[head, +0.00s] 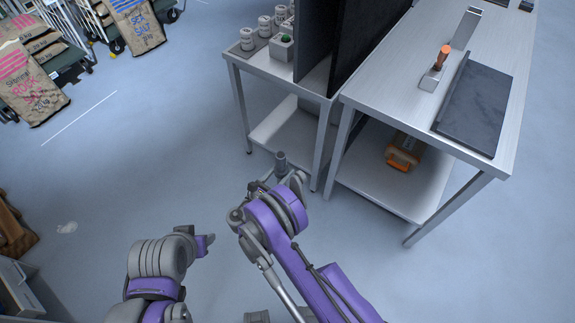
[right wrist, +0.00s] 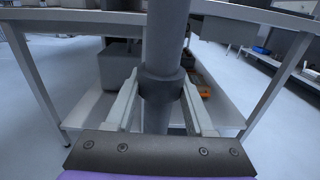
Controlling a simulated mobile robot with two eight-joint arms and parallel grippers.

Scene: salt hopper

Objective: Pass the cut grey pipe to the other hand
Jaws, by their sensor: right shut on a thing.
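The cut grey pipe (head: 281,159) stands upright in my right gripper (head: 275,182) in the head view, in front of the steel tables. In the right wrist view the pipe (right wrist: 167,38) runs up past the top edge, with a wider collar (right wrist: 161,84) low down between the two fingers. My right gripper (right wrist: 160,102) is shut on it. My left arm (head: 160,262) shows at the lower left of the head view, apart from the pipe.
A steel table (head: 385,85) with a dark slab (head: 474,108) and an orange-handled tool (head: 441,58) stands at right. A smaller table (head: 268,65) holds several pale jars. An orange case (head: 402,153) sits on the lower shelf. Sacks (head: 28,80) lie far left; open floor lies between.

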